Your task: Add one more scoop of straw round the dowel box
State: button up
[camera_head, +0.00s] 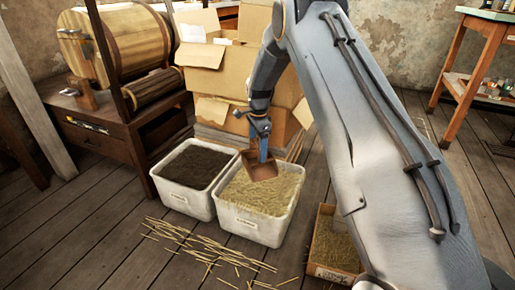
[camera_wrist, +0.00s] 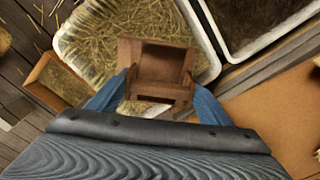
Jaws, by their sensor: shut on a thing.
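My gripper (camera_head: 262,148) is shut on a brown scoop (camera_head: 263,169), which also shows in the wrist view (camera_wrist: 157,66). The scoop is tilted down over the white bin of pale straw (camera_head: 242,226), low at the straw's surface; I cannot tell whether it touches. No straw shows clearly in the scoop. In the wrist view the straw (camera_wrist: 110,35) lies around the scoop. An open cardboard carton (camera_head: 333,274) with straw in it stands to the right of the bin, partly behind my arm. I cannot make out the dowel box inside it.
A second white bin of dark material (camera_head: 195,166) stands left of the straw bin. Stacked cardboard boxes (camera_head: 215,65) rise behind. Loose straw (camera_head: 205,243) lies on the floor in front. A wooden bench with a barrel (camera_head: 120,45) is at the left.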

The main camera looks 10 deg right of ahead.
aim_at(262, 173)
jog(key=shift+s+f+t+p, duration=0.25)
jog(key=shift+f+t+p, duration=0.05)
jog(key=shift+f, duration=0.2)
jog(key=f, duration=0.1)
jog(key=s+f+t+b, duration=0.1)
jog(key=f, duration=0.1)
jog(key=s+f+t+b, duration=0.1)
jog(key=shift+d+f+y, duration=0.15)
jog(key=shift+d+y, duration=0.05)
jog(key=shift+y, duration=0.1)
jog(key=shift+s+d+f, duration=0.1)
jog(key=shift+s+f, duration=0.35)
jog(key=shift+s, duration=0.15)
jog(key=shift+s+d+f, duration=0.1)
jog(key=shift+s+f, duration=0.75)
jog(key=shift+f, duration=0.15)
jog(key=shift+r+p, duration=0.1)
jog(key=shift+p, duration=0.25)
